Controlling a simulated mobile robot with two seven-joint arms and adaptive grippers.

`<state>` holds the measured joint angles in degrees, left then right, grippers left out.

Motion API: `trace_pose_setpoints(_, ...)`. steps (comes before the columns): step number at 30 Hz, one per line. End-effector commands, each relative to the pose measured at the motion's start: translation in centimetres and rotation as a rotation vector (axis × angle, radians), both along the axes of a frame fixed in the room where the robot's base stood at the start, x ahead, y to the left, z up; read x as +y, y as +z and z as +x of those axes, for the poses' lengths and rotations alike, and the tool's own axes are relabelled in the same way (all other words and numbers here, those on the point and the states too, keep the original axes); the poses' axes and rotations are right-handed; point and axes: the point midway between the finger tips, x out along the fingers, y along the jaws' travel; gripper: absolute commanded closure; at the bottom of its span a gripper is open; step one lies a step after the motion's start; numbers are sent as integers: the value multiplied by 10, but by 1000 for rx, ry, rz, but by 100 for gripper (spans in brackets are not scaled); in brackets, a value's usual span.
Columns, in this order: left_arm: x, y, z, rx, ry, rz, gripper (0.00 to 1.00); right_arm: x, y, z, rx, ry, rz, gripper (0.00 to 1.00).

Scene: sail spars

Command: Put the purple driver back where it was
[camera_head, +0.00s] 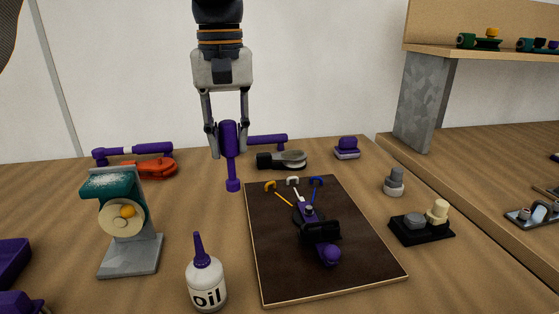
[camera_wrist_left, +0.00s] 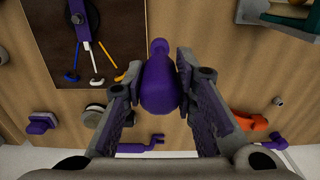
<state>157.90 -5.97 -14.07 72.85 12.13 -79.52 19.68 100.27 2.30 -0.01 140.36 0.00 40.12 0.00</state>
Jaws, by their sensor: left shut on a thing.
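My left gripper (camera_head: 229,148) is shut on the purple driver (camera_head: 231,140) and holds it upright, its narrow end down. The driver's lower tip appears beside the back left corner of the dark board (camera_head: 275,250); I cannot tell how high it is above the table. In the left wrist view the driver (camera_wrist_left: 159,88) sits between both finger pads of the left gripper (camera_wrist_left: 160,82). My right gripper is not in view.
A dark mat holds a purple-and-black device (camera_head: 318,232) and several hooked tools. An oil bottle (camera_head: 206,282) and a teal-topped grey stand (camera_head: 130,250) are near the front left. Purple tools (camera_head: 135,149) and an orange tool (camera_head: 155,168) lie behind. A shelf (camera_head: 485,50) rises at right.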

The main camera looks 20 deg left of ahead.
Motion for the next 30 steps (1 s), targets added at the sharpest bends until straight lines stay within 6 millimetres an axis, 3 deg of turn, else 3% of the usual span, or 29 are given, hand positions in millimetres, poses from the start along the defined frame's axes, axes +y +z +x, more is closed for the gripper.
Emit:
trace_pose_setpoints(8,30,-42,14,7,3,-2,100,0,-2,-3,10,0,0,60)
trace_pose_setpoints(12,29,-64,13,2,1,0,100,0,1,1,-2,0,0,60)
trace_pose_setpoints(24,29,-73,14,4,2,-1,100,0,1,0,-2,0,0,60)
trace_pose_setpoints(25,28,-73,14,3,2,-1,70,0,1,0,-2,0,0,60)
trace_pose_setpoints(27,28,-73,14,3,2,-1,55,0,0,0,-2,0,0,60)
trace_pose_setpoints(30,28,-73,14,4,2,-1,55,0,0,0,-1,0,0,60)
